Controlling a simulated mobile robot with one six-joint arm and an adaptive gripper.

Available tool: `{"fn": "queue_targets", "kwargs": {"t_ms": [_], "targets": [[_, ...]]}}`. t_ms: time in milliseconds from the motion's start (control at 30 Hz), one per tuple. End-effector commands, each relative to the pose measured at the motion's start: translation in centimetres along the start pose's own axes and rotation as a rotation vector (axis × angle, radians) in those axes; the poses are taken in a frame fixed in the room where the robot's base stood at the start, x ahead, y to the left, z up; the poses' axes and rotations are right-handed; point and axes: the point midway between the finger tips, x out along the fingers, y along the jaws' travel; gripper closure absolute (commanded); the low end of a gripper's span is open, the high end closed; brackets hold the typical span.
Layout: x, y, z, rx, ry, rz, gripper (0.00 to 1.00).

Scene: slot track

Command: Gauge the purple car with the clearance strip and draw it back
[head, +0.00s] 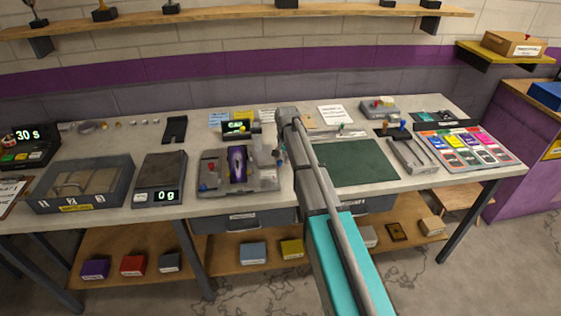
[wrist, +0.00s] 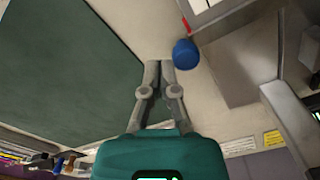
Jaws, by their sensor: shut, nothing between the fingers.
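The purple car (head: 237,163) sits in a grey fixture (head: 210,183) on the bench, left of my arm in the head view. In the wrist view my gripper (wrist: 158,65) is shut, its fingertips together with nothing between them. A blue round knob (wrist: 186,53) is just right of the fingertips, beside the grey fixture (wrist: 232,62). I cannot tell whether the fingertips touch it. A narrow red part (wrist: 186,25) shows past the knob. In the head view the fingers are hard to make out beside my arm. I cannot identify the clearance strip with certainty.
A green mat (head: 355,163) lies right of my arm, also on the left in the wrist view (wrist: 65,70). A scale (head: 160,172) reading 0 g and a divided tray (head: 83,190) stand left of the fixture. Coloured cards (head: 470,147) lie at the right.

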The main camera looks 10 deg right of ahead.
Motion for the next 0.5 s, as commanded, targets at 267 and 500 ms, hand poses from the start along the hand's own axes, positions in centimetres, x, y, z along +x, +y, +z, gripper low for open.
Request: {"fn": "queue_targets", "kwargs": {"t_ms": [267, 500], "targets": [[0.0, -0.27, 0.16, 0.0, 0.0, 0.0, 1.0], [0.0, -0.48, 0.29, 0.0, 0.0, 0.0, 1.0]]}}
